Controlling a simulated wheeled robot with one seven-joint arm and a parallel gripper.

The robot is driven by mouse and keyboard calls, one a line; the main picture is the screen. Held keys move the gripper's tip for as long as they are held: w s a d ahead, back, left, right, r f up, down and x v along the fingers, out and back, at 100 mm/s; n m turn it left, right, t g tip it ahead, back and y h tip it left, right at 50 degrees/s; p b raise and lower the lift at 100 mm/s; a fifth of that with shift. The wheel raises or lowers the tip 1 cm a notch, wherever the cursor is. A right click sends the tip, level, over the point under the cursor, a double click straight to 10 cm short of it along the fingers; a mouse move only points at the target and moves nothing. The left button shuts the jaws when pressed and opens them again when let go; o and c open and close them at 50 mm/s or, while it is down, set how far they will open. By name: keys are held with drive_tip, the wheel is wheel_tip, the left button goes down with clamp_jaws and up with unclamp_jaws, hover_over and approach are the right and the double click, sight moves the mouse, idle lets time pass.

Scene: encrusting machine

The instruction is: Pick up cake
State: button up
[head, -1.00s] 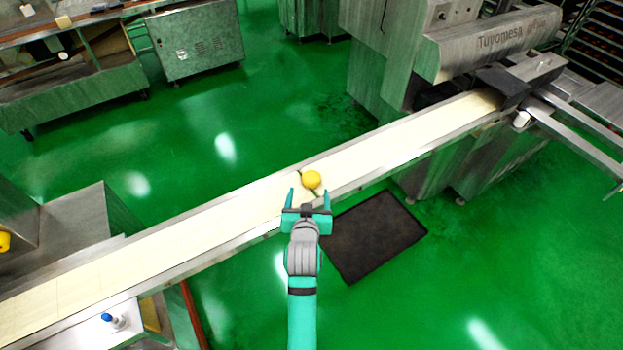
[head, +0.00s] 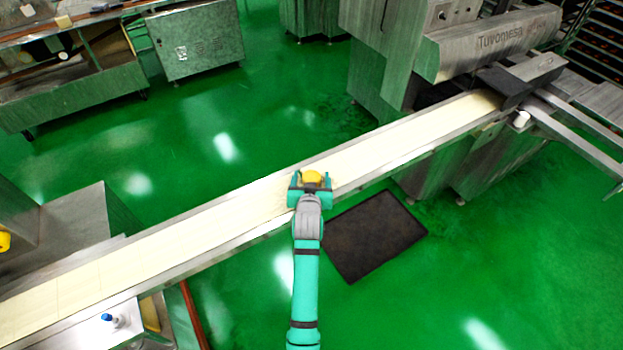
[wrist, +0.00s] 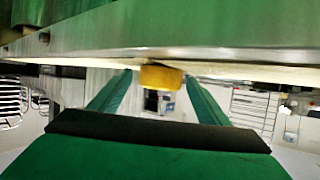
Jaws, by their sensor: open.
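The cake (head: 312,176) is a small round yellow piece on the pale conveyor belt (head: 215,217). In the head view my gripper (head: 311,178) is over the belt, with its teal fingers at the left and right of the cake. Part of the cake's near side is hidden by the gripper. In the wrist view the cake (wrist: 162,77) sits between the two open fingers (wrist: 160,92), near their tips, with gaps at both sides.
The conveyor's metal rails (head: 240,243) run along both belt edges. A steel machine (head: 440,60) stands at the belt's upper right end. A dark mat (head: 375,236) lies on the green floor right of my arm. The belt around the cake is otherwise clear.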

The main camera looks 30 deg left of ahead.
drive_tip(key=shift+c, duration=0.7)
drive_tip(key=c, duration=1)
